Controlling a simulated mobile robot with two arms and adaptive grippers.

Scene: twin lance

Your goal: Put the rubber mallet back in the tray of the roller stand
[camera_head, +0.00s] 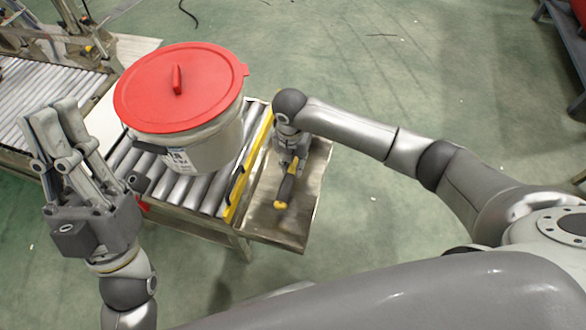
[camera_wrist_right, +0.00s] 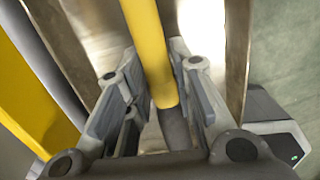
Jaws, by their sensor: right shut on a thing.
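The rubber mallet (camera_head: 286,186), with a dark and yellow handle, is over the narrow metal tray (camera_head: 302,222) on the right side of the roller stand (camera_head: 205,192). My right gripper (camera_head: 292,155) is shut on it from above. In the right wrist view the yellow handle of the mallet (camera_wrist_right: 150,48) runs between the fingers of my right gripper (camera_wrist_right: 152,95). I cannot tell whether the mallet touches the tray floor. Its head is not clearly seen. My left gripper (camera_head: 52,115) is open and empty, raised left of the stand.
A white bucket (camera_head: 215,140) with a red lid (camera_head: 160,85) stands on the rollers, left of the tray. A yellow rail (camera_head: 240,185) separates rollers and tray. Another roller conveyor (camera_head: 40,100) is at the far left. Green floor is clear beyond the tray.

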